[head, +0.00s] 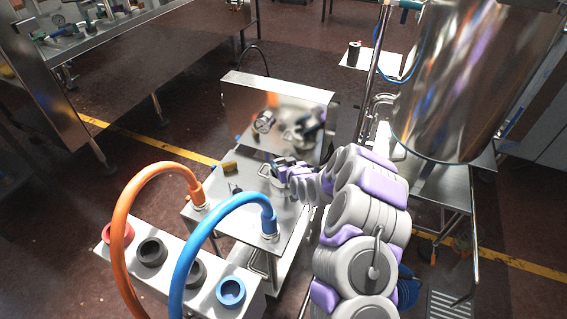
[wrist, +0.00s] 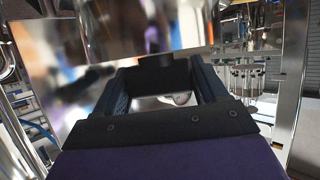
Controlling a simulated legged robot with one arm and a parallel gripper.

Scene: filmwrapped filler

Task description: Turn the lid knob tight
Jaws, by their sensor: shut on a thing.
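My gripper (head: 284,165) reaches over the steel table (head: 235,215) in the head view, at a small metal vessel (head: 268,180) near the table's back edge. In the wrist view my gripper (wrist: 158,84) has its two dark fingers on either side of a black knob (wrist: 155,73) and is shut on it. The knob's lower part and the lid under it are mostly hidden by the fingers. I cannot tell the knob's turn angle or how tight it sits.
Orange (head: 121,215) and blue (head: 203,232) hoses arch at the front left, over a shelf with round sockets (head: 231,291). A large steel tank (head: 460,80) hangs at the right.

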